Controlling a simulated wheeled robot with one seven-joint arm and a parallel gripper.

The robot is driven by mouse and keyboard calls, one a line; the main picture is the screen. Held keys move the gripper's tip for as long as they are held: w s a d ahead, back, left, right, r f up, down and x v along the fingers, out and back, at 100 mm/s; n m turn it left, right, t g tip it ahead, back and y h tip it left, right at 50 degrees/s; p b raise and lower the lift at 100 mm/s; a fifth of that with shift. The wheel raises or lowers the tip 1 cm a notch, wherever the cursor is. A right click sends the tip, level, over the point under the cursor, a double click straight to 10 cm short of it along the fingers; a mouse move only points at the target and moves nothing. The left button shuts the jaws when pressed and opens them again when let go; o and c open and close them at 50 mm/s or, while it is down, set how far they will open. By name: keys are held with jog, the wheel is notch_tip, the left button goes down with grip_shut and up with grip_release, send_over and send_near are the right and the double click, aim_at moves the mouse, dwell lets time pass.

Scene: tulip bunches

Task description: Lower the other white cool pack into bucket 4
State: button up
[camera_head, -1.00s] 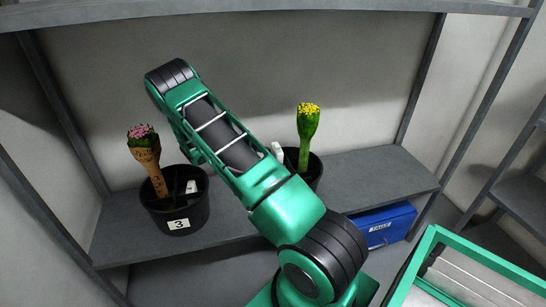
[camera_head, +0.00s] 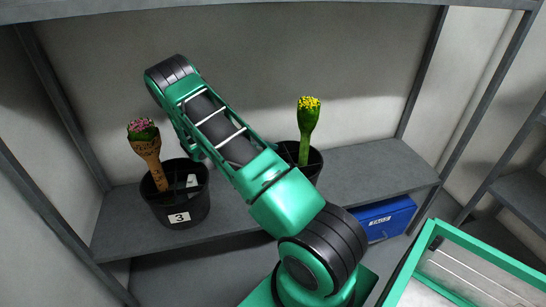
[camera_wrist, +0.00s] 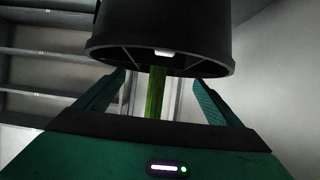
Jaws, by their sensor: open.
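Bucket 3 (camera_head: 182,212), black with a white number label, stands at the left of the shelf. A white cool pack (camera_head: 191,181) shows inside it, beside a brown-wrapped bunch of pink tulips (camera_head: 147,155). A second black bucket (camera_head: 313,168) stands to the right, partly behind my arm; its label is hidden. It holds yellow tulips in a green wrap (camera_head: 308,125). In the wrist view a black bucket (camera_wrist: 160,25) appears upside down, with a white cool pack (camera_wrist: 164,52) low inside its rim. My gripper (camera_wrist: 158,78) is open and empty, facing the bucket mouth.
The shelf (camera_head: 375,170) is clear right of the second bucket. A blue box (camera_head: 385,220) sits below it. An upper shelf edge (camera_head: 270,10) crosses overhead. A green-framed bin (camera_head: 470,265) stands at lower right. A dark upright (camera_head: 424,75) is at the shelf's right.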

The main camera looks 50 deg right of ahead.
jog(key=v, duration=0.7)
jog(key=shift+w+a, duration=0.2)
jog(key=shift+r, duration=0.1)
jog(key=s+a+r+n+t+y, duration=0.1)
jog(key=s+a+r+n+y, duration=0.25)
jog(key=s+r, duration=0.4)
jog(key=s+a+r+n+t+y, duration=0.2)
jog(key=s+r+n+y, duration=0.15)
jog(key=s+r, duration=0.4)
jog(key=s+a+r+n+t+y, duration=0.2)
jog(key=s+a+n, duration=0.3)
jog(key=s, duration=0.3)
jog(key=s+a+r+n+t+y, duration=0.1)
jog(key=s+a+r+n+y, duration=0.1)
jog(key=s+a+r+n, duration=0.3)
jog(key=s+a+n, duration=0.1)
jog(key=s+a, duration=0.2)
jog(key=shift+s+a+r+t, duration=0.2)
jog(key=shift+a+t, duration=0.15)
jog(key=shift+t, duration=0.05)
jog(key=shift+w, duration=0.1)
